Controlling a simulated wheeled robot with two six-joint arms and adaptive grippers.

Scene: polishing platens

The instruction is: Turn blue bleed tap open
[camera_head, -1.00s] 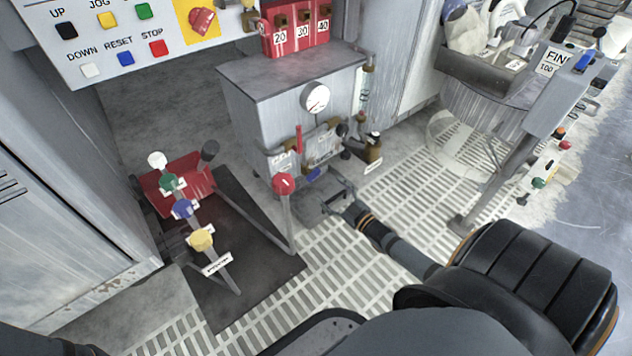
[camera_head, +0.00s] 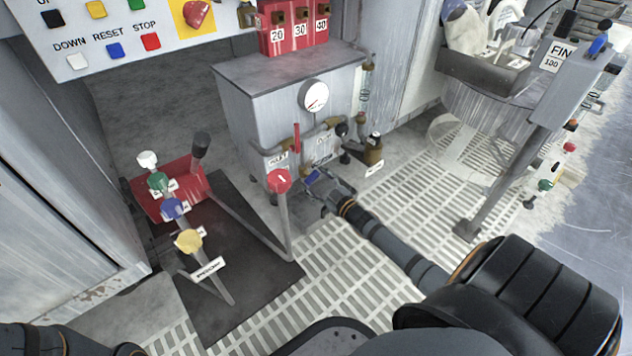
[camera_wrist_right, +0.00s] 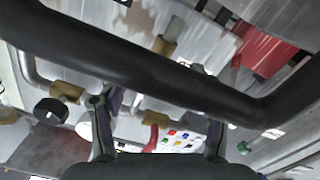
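The blue bleed tap (camera_head: 313,177) is a small blue handle low on the front pipework of the grey cabinet (camera_head: 252,112) in the head view. My right gripper (camera_head: 325,188) reaches it from the lower right, its fingers close beside the blue handle. In the right wrist view the two fingers of my right gripper (camera_wrist_right: 157,112) stand wide apart. A purple-blue piece (camera_wrist_right: 115,99) shows beside the left finger; I cannot tell whether they touch. A dark bar across that view hides part of the pipework. My left gripper is out of view.
A red-knobbed lever (camera_head: 279,181) stands just left of my right gripper. Open grating (camera_head: 420,205) lies right.

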